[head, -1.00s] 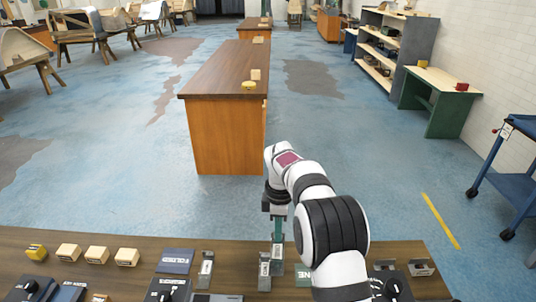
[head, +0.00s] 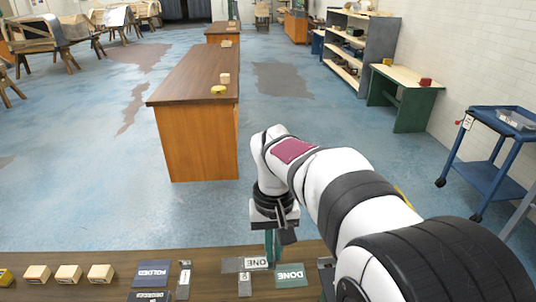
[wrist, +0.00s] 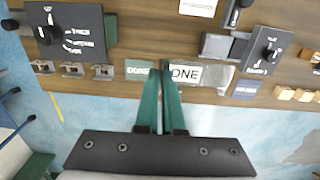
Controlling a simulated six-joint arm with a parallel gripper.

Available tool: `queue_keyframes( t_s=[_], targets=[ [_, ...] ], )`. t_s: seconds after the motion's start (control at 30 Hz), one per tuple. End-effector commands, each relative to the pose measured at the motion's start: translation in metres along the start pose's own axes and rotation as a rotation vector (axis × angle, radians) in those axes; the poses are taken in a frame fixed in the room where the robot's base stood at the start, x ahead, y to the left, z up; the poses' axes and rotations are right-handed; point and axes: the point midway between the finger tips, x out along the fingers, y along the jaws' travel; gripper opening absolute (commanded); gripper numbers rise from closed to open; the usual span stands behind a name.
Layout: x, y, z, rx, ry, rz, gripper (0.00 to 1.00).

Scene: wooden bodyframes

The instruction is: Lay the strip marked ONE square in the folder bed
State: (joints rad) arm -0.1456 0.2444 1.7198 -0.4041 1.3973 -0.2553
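The strip marked ONE (head: 257,262) is a pale plate with dark letters on the brown bench; it also shows in the wrist view (wrist: 186,76). A shiny grey metal piece (wrist: 222,80), perhaps the folder bed, adjoins its right end there; it shows as a grey plate (head: 232,265) in the head view. My gripper (head: 272,255) points down at the strip's end nearer the green DONE sign. In the wrist view the teal fingertips (wrist: 160,69) are close together at the ONE strip's left end. Whether they hold its edge, and whether the strip touches the bench, is unclear.
The green DONE sign (head: 291,276) lies beside the fingers. A navy FOLDED sign (head: 153,270), cream blocks (head: 68,273) and a small upright metal piece (head: 245,286) are on the bench. Dial boxes (wrist: 267,50) and metal clips (wrist: 72,70) flank the fingers in the wrist view.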

Motion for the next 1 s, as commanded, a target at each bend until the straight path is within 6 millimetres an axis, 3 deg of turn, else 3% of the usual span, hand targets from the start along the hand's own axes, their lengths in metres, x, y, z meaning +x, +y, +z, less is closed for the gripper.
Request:
queue_keyframes(
  t_s=[0.2,0.37,0.5,1.0],
  targets=[
    [0.076,-0.089,-0.007,-0.011,-0.004,0.000,0.00],
    [0.110,-0.128,0.000,0.000,0.000,-0.004,0.00],
    [0.122,-0.138,0.002,0.005,0.002,-0.007,0.00],
    [0.178,-0.137,0.002,0.007,0.002,-0.006,0.00]
  ],
)
